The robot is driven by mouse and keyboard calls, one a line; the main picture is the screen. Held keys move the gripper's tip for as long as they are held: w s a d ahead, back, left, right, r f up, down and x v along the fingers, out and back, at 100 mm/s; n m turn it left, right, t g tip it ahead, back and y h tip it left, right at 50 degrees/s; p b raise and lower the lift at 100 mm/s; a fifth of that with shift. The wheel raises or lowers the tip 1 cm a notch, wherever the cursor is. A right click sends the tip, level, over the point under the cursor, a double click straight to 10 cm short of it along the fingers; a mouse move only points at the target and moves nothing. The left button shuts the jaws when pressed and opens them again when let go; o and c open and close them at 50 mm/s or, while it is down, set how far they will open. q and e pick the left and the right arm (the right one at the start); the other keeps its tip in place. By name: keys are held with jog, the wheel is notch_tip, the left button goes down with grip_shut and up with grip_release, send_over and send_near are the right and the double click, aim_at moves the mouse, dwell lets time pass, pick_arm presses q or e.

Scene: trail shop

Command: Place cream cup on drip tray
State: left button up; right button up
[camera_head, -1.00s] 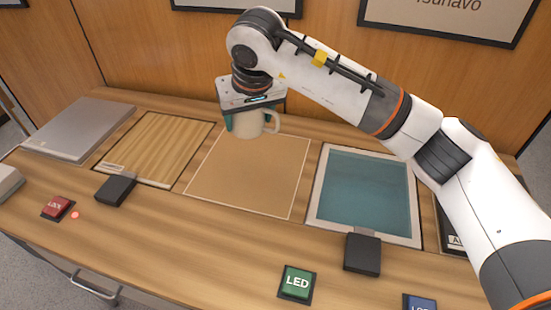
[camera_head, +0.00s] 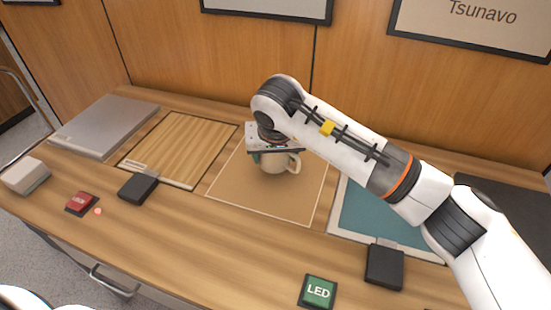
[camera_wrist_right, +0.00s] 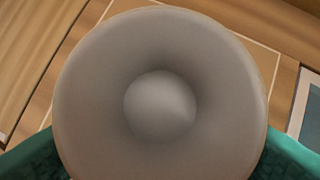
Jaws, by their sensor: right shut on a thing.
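The cream cup (camera_head: 275,163) is upright over the tan square mat (camera_head: 237,189), with its handle to the right. My right gripper (camera_head: 268,158) comes down on it from above and is shut on it. I cannot tell whether the cup's base touches the mat. I cannot tell which surface is the drip tray; a grey flat slab (camera_head: 105,124) lies at the far left. My left gripper is not in view.
A striped wooden board (camera_head: 182,148) lies left of the mat, and a teal panel (camera_head: 375,217) lies right of it, partly under my arm. A red button box (camera_head: 82,203), a green LED box (camera_head: 318,291) and black blocks (camera_head: 138,188) line the front.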

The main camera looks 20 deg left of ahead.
jog(key=shift+f, duration=0.9)
jog(key=shift+f, duration=0.1)
jog(key=o, duration=1)
